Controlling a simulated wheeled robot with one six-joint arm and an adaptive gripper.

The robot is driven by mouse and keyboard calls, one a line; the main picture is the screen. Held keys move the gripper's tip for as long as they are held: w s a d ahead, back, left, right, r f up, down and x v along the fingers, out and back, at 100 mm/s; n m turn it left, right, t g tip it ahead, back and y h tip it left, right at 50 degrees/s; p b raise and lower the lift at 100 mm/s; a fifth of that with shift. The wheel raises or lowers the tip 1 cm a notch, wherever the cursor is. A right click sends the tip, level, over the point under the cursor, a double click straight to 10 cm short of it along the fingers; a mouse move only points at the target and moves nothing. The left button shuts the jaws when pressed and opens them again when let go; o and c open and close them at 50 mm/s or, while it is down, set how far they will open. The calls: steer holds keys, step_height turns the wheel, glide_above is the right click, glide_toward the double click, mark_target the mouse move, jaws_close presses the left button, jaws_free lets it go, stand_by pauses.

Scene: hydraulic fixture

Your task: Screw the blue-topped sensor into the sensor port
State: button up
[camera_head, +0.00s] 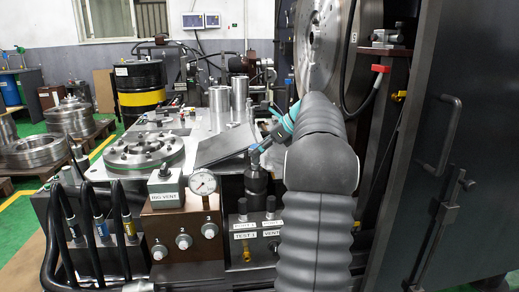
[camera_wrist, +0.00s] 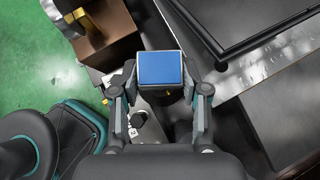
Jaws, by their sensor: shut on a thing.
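In the wrist view the blue-topped sensor (camera_wrist: 160,68) sits between the two fingers of my gripper (camera_wrist: 161,92), which are shut on its sides. Its square blue top faces the camera and hides most of its body. A dark round shape shows just beneath it. In the head view my gripper (camera_head: 264,143) reaches down and left from my arm, above a black cylinder (camera_head: 256,181). The sensor is too small and covered there to make out clearly. I cannot tell which fitting is the sensor port, or whether the sensor touches it.
A brown manifold block (camera_head: 182,225) carries a pressure gauge (camera_head: 203,183) and several knobs. Labelled valves (camera_head: 244,226) stand right of it. A flanged disc (camera_head: 143,151) and upright metal cylinders (camera_head: 239,98) stand on the bench behind. A dark cabinet (camera_head: 445,150) fills the right side.

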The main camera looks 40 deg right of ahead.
steer(key=shift+f, duration=0.15)
stand_by(0.7)
steer(key=shift+s+a+m+t+h, duration=0.15)
steer(key=shift+m+t+h, duration=0.25)
steer(key=shift+m+h, duration=0.3)
steer(key=m+h, duration=0.2)
steer(key=m, duration=0.1)
steer(key=m+h+p, duration=0.1)
steer(key=shift+a+m+t, duration=0.3)
steer(key=shift+t, duration=0.1)
steer(key=m+h, duration=0.3)
steer(key=m, duration=0.1)
steer(key=shift+a+f+h, duration=0.1)
steer(key=shift+f+h, duration=0.05)
steer(key=shift+h, duration=0.15)
steer(key=shift+a+f+m+g+h, duration=0.1)
steer(key=shift+m+g+h, duration=0.5)
steer(key=shift+m, duration=0.4)
steer(key=o, duration=1.2)
steer(key=c, duration=0.4)
